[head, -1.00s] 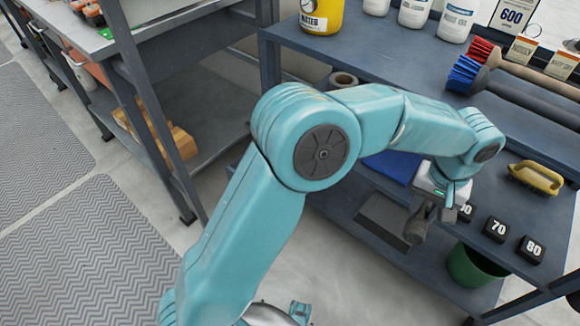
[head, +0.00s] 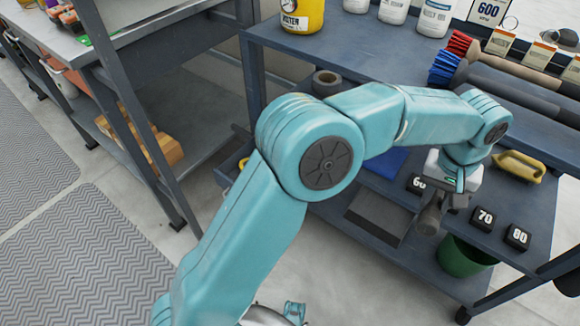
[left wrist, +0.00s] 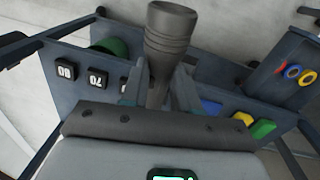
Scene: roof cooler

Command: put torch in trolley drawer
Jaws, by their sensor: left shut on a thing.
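The torch (head: 430,214) is a dark grey cylinder with a wider, ribbed head. My left gripper (head: 446,200) is shut on it, over the lower shelf's front side. In the left wrist view the torch (left wrist: 171,35) stands out between the two fingers of my left gripper (left wrist: 158,88), head outward. The trolley (head: 395,55) is dark blue with an upper and a lower shelf. A drawer (head: 230,176) juts open at its left end, partly hidden by my arm. The open drawer (left wrist: 268,78) shows in the left wrist view with red, blue and yellow rings inside. My right gripper is not in view.
A green bin (head: 462,258) stands below. Bottles (head: 436,16) and long-handled brushes (head: 500,82) fill the top. A workbench (head: 130,40) stands left; floor between is clear.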

